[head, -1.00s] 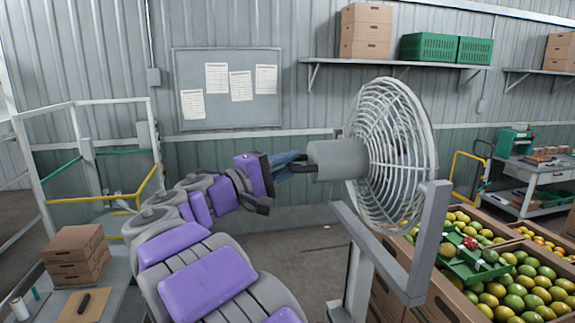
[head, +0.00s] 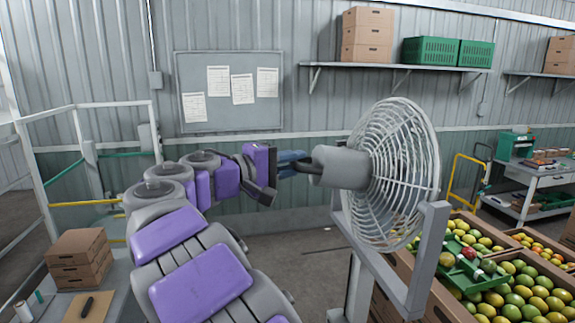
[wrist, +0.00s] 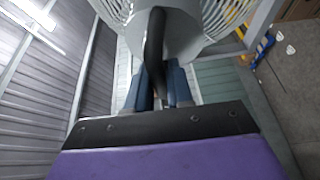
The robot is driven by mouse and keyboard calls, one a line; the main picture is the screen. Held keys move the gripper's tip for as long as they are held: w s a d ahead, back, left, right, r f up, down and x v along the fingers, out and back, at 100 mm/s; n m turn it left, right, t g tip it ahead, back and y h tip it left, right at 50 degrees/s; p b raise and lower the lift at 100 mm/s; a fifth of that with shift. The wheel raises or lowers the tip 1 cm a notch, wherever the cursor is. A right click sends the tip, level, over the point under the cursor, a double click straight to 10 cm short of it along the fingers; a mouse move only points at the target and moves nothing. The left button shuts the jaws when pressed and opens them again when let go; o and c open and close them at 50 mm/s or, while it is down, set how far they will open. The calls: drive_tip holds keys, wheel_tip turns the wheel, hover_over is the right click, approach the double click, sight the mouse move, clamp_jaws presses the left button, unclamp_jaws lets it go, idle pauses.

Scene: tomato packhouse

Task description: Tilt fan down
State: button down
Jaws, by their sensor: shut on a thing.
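The fan has a round wire cage (head: 398,165) and a grey motor housing (head: 340,168), held in a grey U-shaped yoke (head: 425,255) on a post. Its cage faces right and is tilted, with the motor end toward my arm. My gripper (head: 296,163) has blue fingers and is shut on the dark handle at the back of the housing. In the wrist view the blue fingers (wrist: 160,85) sit either side of the dark curved handle (wrist: 154,45), with the grey housing and cage beyond. The handle's far end is hidden by the fingers in the head view.
Crates of green and orange fruit (head: 520,290) stand right of the fan. Cardboard boxes (head: 77,258) lie on a table at lower left, near a railing (head: 85,155). A wall shelf (head: 395,67) holds boxes and green crates. Floor between is clear.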

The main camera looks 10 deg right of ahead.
drive_tip(key=r, duration=0.1)
drive_tip(key=d+r+p, duration=0.1)
drive_tip(key=r, duration=0.1)
drive_tip(key=r+p, duration=0.1)
drive_tip(key=shift+d+r, duration=0.3)
drive_tip(key=shift+r, duration=0.1)
drive_tip(key=c, duration=1.1)
unclamp_jaws()
drive_tip(key=shift+d, duration=0.15)
drive_tip(key=shift+f, duration=0.1)
drive_tip(key=v, duration=1.7)
drive_tip(key=shift+a+b, duration=0.2)
drive_tip(key=shift+b, duration=0.1)
